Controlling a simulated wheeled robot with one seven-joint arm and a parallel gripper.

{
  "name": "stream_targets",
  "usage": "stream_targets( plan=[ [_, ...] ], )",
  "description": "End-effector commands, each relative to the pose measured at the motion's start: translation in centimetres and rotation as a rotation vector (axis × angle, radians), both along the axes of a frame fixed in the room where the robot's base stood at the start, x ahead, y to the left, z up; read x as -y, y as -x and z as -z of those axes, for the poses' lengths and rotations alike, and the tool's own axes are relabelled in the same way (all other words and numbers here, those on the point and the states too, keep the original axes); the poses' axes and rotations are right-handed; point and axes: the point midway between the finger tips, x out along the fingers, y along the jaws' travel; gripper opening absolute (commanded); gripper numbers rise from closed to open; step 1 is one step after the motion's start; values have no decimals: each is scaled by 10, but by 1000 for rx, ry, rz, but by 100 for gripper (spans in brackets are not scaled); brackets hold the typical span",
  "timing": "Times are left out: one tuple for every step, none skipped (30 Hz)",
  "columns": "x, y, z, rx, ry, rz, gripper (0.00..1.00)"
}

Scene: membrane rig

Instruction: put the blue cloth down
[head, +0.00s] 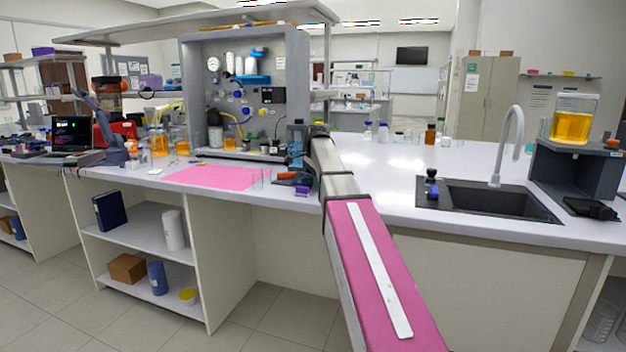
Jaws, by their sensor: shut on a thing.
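My gripper (297,138) is at the far end of my pink and grey arm, above the bench and in front of the right part of the grey rig panel. It is small and dark in the head view. It is shut on the blue cloth (295,156), which shows as a small blue patch hanging just below it. The cloth appears to be above the bench top, but its lower edge is too small to place exactly. My arm hides part of the bench behind it.
A pink mat (213,177) lies on the white bench (385,165). Clear glasses (261,179), a dark and orange tool (288,178) and a purple block (301,191) are near the front edge. A black sink (485,199) is at the right. Free bench lies behind it.

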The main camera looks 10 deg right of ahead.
Motion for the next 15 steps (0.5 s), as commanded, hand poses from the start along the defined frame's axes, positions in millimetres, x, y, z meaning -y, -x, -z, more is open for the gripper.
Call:
stream_targets(
  plan=[
    [0, 0, 1, 1, 0, 0, 38],
    [0, 0, 1, 1, 0, 0, 38],
    [0, 0, 1, 1, 0, 0, 38],
    [0, 0, 1, 1, 0, 0, 38],
    [0, 0, 1, 1, 0, 0, 38],
    [0, 0, 1, 1, 0, 0, 38],
    [0, 0, 1, 1, 0, 0, 38],
    [0, 0, 1, 1, 0, 0, 38],
    [0, 0, 2, 1, 0, 0, 38],
    [0, 0, 3, 1, 0, 0, 38],
    [0, 0, 4, 1, 0, 0, 38],
    [0, 0, 3, 1, 1, 0, 78],
    [0, 0, 3, 1, 1, 0, 88],
    [0, 0, 3, 1, 0, 0, 91],
    [0, 0, 3, 1, 0, 0, 91]
  ],
)
